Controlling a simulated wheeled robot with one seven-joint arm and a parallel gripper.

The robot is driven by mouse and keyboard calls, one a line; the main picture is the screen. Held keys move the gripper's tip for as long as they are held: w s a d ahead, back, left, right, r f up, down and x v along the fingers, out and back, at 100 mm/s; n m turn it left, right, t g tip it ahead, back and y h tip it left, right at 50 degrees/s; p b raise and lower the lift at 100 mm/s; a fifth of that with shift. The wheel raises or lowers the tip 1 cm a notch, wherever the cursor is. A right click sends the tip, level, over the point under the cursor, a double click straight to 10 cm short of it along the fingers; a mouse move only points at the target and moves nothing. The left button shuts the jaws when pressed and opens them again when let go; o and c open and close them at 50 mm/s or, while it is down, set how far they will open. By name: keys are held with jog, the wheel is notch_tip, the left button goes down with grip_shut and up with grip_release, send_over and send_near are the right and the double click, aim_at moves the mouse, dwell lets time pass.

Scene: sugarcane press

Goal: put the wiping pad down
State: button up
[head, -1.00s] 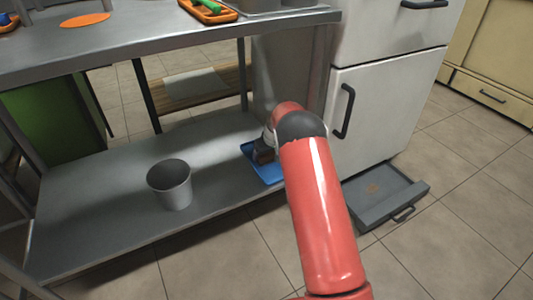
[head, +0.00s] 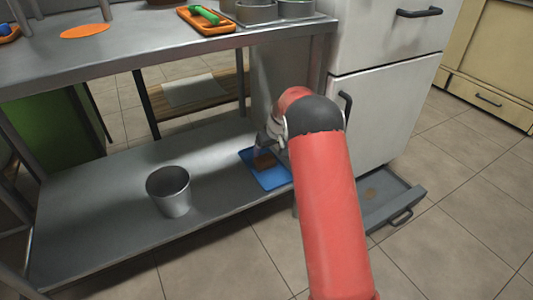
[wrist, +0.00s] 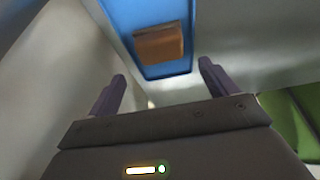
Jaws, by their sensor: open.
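The wiping pad (head: 264,161) is a small brown-orange block. It lies on a blue mat or tray (head: 272,180) on the lower shelf, below the steel table. In the wrist view the pad (wrist: 159,44) rests on the blue surface (wrist: 118,12), beyond my fingertips and apart from them. My gripper (wrist: 162,84) is open, with nothing between its two dark fingers. In the head view my red arm hides part of the gripper.
A grey metal bucket (head: 170,191) stands on the lower shelf (head: 105,215), left of the blue mat. A white cabinet (head: 385,115) stands to the right, with a low open drawer (head: 390,203) at its foot. The tabletop (head: 130,38) is above the shelf.

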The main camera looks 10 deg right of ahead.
jog(key=s+a+r+m, duration=0.1)
jog(key=s+r, duration=1.8)
jog(key=r, duration=0.2)
jog(key=s+r+m+t+h, duration=0.1)
jog(key=s+m, duration=0.1)
jog(key=s, duration=2.4)
jog(key=shift+s+r+m, duration=0.15)
jog(key=shift+s+m, duration=0.15)
jog(key=shift+s, duration=0.05)
jog(key=shift+a, duration=0.1)
notch_tip(320, 180, up, 10)
jog(key=p, duration=1)
